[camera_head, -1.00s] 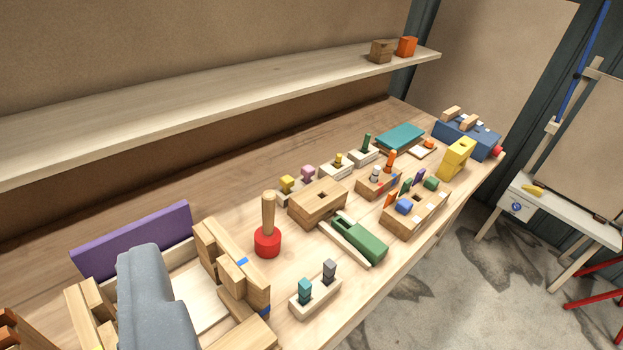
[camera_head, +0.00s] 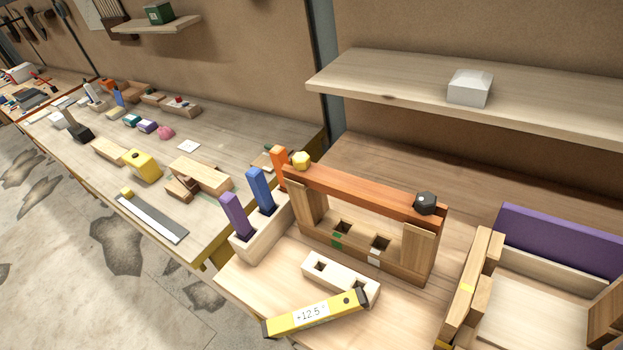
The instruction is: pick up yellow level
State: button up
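The yellow level (camera_head: 316,313) is a long yellow bar with dark ends and a white display reading "+12.5°". It lies tilted near the front of the near bench, its right end higher in the picture. Its right end overlaps a pale block with square holes (camera_head: 341,279); I cannot tell whether it rests on it. My gripper is not visible in this view.
Behind the level stands a wooden frame with an orange-brown top bar (camera_head: 362,194), carrying a yellow knob and a black knob. A pale holder (camera_head: 262,236) with purple, blue and orange pegs is to its left. A box with a purple panel (camera_head: 560,240) is at right.

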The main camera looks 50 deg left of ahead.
aim_at(356, 300)
jog(key=u, duration=0.45)
jog(key=k, duration=0.55)
jog(key=u, duration=0.45)
jog(key=i, duration=0.45)
jog(key=z, duration=0.05)
